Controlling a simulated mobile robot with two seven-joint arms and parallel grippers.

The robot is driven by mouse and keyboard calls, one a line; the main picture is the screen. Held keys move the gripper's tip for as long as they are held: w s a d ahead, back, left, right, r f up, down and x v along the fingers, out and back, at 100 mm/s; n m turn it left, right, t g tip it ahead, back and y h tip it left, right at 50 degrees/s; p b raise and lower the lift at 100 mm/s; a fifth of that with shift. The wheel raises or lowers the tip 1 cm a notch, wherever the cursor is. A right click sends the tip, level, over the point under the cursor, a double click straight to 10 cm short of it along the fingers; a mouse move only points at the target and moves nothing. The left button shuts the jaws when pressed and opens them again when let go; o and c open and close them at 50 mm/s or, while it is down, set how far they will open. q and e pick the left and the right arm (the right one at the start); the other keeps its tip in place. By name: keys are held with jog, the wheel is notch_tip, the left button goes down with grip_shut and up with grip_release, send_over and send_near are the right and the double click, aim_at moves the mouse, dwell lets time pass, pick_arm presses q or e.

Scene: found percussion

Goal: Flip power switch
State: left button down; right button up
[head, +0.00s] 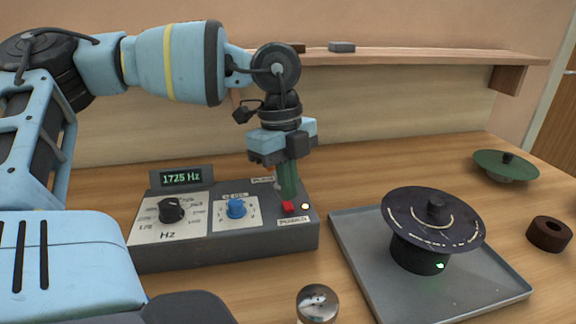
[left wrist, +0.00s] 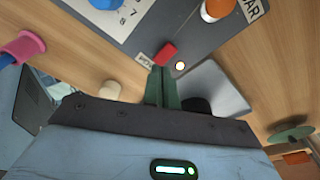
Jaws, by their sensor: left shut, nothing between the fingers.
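The grey control box (head: 230,255) stands on the table, its display reading 1725 Hz. A small red switch (head: 288,207) sits at its front right, beside a pale round light (head: 305,206). My left gripper (head: 288,197) points down with its green fingers shut and empty, just behind the red switch. In the left wrist view the fingertips (left wrist: 161,72) are right by the red switch (left wrist: 166,54), and the light (left wrist: 180,66) glows pale yellow. Whether the fingers touch the switch I cannot tell. My right gripper is not in view.
The box also carries a black knob (head: 171,210) and a blue knob (head: 236,208). A grey tray (head: 460,304) with a dark disc (head: 412,222) on a stand lies to the right. A green disc (head: 490,160), a brown ring (head: 549,235) and a metal-topped cylinder (head: 318,302) stand around.

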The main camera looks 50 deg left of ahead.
aim_at(288, 207)
pick_arm(q)
jog(key=shift+f+b, duration=0.8)
jog(key=shift+f, duration=0.3)
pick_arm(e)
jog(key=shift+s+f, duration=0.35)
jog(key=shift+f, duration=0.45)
pick_arm(q)
jog(key=shift+r+p, duration=0.45)
jog(key=shift+r, duration=0.25)
jog(key=shift+r+p, duration=1.45)
jog(key=shift+r, duration=1.35)
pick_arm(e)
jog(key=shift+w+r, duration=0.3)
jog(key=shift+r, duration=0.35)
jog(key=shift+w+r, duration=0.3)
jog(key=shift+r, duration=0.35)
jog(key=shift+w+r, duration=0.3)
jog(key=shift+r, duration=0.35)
